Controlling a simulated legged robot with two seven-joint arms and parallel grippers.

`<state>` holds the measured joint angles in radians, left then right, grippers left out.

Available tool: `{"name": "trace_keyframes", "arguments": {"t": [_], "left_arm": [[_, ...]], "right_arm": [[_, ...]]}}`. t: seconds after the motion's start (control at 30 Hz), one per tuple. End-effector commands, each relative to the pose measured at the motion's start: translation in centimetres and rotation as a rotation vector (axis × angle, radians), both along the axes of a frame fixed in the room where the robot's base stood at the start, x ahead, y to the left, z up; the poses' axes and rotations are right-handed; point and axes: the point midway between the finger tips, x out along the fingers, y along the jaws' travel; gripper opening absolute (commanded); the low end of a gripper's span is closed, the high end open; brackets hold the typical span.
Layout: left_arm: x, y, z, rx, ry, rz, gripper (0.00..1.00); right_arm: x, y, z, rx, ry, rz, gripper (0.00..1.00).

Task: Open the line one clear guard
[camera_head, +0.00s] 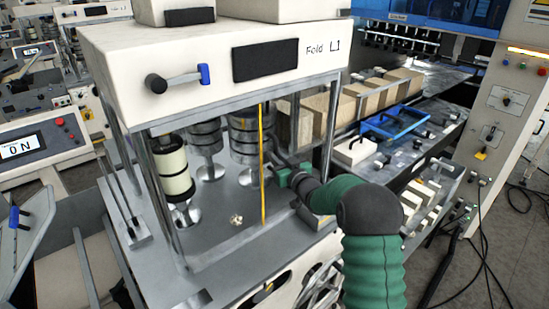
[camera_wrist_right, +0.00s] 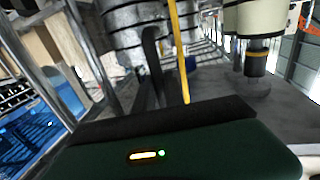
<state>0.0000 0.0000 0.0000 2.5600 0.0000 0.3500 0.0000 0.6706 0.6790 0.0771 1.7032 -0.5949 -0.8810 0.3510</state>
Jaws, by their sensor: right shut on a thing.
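The line one machine, marked "Fold L1" (camera_head: 315,50), stands in the middle of the head view. Its clear guard is hard to see; a yellow upright strip (camera_head: 262,165) appears to mark its edge, and a yellow strip (camera_wrist_right: 179,50) also shows in the wrist view. My right gripper (camera_head: 275,168) reaches in from the right beside this strip and is shut on a part of the guard. A dark curved piece (camera_wrist_right: 152,62) stands by the strip in the wrist view. The exact grip is hidden. My left gripper is in neither view.
Metal rollers (camera_head: 206,140) and a cream roll (camera_head: 173,172) stand inside the frame. A lever with a blue end (camera_head: 203,75) sticks out of the housing. To the right are tan blocks (camera_head: 370,95), a blue frame (camera_head: 395,122) and a control cabinet (camera_head: 510,100).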

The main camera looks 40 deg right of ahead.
Motion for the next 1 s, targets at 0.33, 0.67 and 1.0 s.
{"name": "trace_keyframes", "arguments": {"t": [0.33, 0.67, 1.0], "left_arm": [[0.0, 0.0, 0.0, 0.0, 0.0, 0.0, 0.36], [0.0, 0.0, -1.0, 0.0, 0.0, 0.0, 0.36], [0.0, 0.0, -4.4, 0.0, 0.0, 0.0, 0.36]], "right_arm": [[0.0, 0.1, 0.0, 0.001, 0.0, 0.001, 0.36], [-1.9, 0.3, -0.3, -0.001, 0.0, -0.001, 0.36], [-11.4, 1.8, -0.6, -0.001, 0.0, -0.003, 0.36]]}}
